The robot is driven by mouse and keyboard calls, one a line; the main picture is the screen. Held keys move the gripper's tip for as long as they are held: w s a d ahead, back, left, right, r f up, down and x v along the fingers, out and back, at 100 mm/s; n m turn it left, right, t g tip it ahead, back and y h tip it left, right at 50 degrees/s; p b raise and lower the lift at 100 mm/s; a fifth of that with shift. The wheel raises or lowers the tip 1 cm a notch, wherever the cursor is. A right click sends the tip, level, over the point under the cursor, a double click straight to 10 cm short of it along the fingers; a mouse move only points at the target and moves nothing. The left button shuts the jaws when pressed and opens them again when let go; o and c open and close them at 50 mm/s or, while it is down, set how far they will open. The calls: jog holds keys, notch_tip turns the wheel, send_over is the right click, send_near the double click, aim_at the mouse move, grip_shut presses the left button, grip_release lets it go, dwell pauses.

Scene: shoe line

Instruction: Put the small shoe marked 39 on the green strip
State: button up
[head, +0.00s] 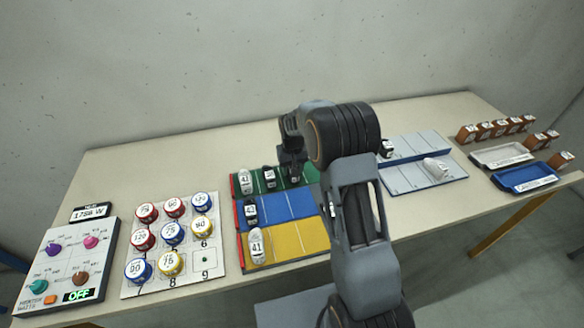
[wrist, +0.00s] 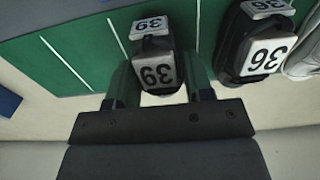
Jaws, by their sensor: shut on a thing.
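The small black shoe marked 39 (wrist: 157,76) is between the two fingers of my gripper (wrist: 160,88) in the wrist view. My gripper is shut on it. The shoe is over the green strip (wrist: 85,55); I cannot tell whether its sole touches the strip. In the head view my gripper (head: 292,168) is low at the green strip (head: 311,174), right of a black shoe (head: 269,178). The arm hides part of the strip, and the held shoe is hard to make out there. The black shoe marked 36 (wrist: 256,45) is close beside it in the wrist view.
A white shoe marked 41 (head: 245,181) stands at the green strip's left end. The blue strip (head: 285,208) and yellow strip (head: 297,237) each hold one shoe at left. Grey strips (head: 408,177) with two shoes lie right of my arm. Green bare space lies left of the held shoe in the wrist view.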

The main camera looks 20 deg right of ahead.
jog(key=shift+f, duration=0.1)
jog(key=shift+f, duration=0.15)
jog(key=o, duration=0.9)
jog(key=shift+o, duration=0.2)
